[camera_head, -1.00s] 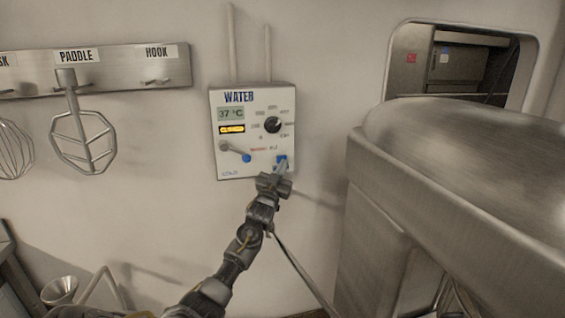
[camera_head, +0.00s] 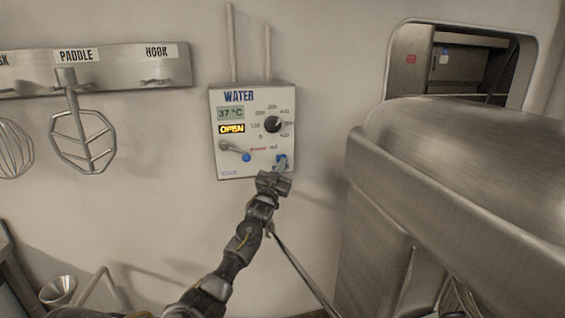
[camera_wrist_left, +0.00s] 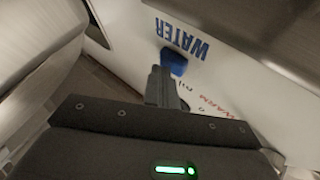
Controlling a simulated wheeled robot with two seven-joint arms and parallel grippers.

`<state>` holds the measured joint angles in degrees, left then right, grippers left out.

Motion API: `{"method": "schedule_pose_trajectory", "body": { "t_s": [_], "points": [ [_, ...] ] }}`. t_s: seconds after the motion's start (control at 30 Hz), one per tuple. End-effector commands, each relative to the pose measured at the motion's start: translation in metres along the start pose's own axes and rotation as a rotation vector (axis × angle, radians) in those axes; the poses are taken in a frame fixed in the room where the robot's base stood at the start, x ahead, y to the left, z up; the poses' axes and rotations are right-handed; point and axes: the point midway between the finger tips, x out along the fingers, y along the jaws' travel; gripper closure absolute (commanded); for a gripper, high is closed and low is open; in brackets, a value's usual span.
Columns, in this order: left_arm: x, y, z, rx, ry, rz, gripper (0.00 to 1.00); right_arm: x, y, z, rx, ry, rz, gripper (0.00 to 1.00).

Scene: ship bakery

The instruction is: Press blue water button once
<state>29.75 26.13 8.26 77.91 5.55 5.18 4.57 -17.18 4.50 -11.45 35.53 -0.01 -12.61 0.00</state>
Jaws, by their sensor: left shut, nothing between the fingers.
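The white water panel (camera_head: 262,103) is mounted on the wall in the head view. Its displays read "37 °C" and "OPEN" (camera_head: 232,128). My right gripper is not in view.
The panel also carries a black dial (camera_head: 272,125), a grey lever (camera_head: 234,148) and a small blue round knob (camera_head: 246,157). A rack (camera_head: 120,80) with a paddle (camera_head: 82,140) and whisk (camera_head: 15,148) hangs left. A large metal machine (camera_head: 450,170) stands right.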

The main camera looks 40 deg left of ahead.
Motion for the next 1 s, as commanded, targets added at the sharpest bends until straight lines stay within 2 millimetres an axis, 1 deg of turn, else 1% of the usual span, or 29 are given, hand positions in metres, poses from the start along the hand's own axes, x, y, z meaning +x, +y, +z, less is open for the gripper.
{"method": "schedule_pose_trajectory", "body": {
  "t_s": [0.33,0.6,1.0],
  "points": [
    [-0.002,0.001,-0.003,0.0,0.0,-0.002,1.0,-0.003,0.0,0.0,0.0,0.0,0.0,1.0],
    [-0.011,0.007,-0.01,0.0,0.0,-0.002,1.0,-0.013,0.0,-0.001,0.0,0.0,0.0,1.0],
    [-0.014,0.01,-0.01,0.0,0.0,-0.001,1.0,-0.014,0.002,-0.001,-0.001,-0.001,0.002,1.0]
  ]
}}
